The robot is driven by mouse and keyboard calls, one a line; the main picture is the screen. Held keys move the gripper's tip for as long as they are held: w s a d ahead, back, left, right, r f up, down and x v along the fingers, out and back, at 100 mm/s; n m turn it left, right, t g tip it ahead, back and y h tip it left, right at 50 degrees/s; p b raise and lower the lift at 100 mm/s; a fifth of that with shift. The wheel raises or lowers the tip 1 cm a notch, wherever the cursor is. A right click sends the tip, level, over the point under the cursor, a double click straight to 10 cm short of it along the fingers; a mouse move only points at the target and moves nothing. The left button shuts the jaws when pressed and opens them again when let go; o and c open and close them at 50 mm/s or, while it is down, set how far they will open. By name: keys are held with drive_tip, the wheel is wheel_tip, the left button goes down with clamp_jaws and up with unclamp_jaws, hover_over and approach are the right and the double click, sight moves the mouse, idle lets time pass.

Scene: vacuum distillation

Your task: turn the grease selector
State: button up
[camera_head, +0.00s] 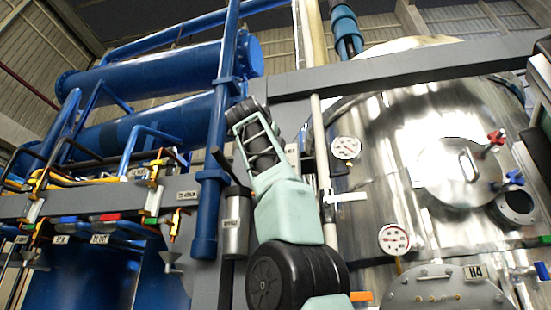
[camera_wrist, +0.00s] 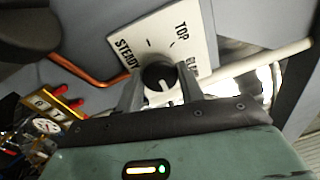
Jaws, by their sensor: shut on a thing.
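The grease selector is a round black knob (camera_wrist: 158,76) with a white pointer line, in the middle of the wrist view. It sits on a white label plate (camera_wrist: 150,29) lettered "STEADY" and "TOP"; a third word at the right is partly hidden. My gripper (camera_wrist: 160,80) has one finger on each side of the knob and is shut on it. The pointer line is at the knob's lower part, between the fingers. In the head view my own arm stands in front of the panel, and the selector cannot be made out there.
A copper pipe (camera_wrist: 92,70) runs left of the plate and a pale pipe (camera_wrist: 268,58) runs close on the right. In the head view a metal cylinder (camera_head: 235,228) and a blue vertical pipe (camera_head: 207,222) stand left of my arm. A shiny vessel with gauges (camera_head: 393,239) fills the right.

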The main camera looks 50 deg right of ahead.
drive_tip(key=o, duration=1)
drive_tip(key=shift+a, duration=0.1)
drive_tip(key=b+v, duration=0.1)
drive_tip(key=v, duration=1.6)
drive_tip(key=shift+s+a+f+b, duration=0.1)
drive_tip(key=shift+b, duration=0.25)
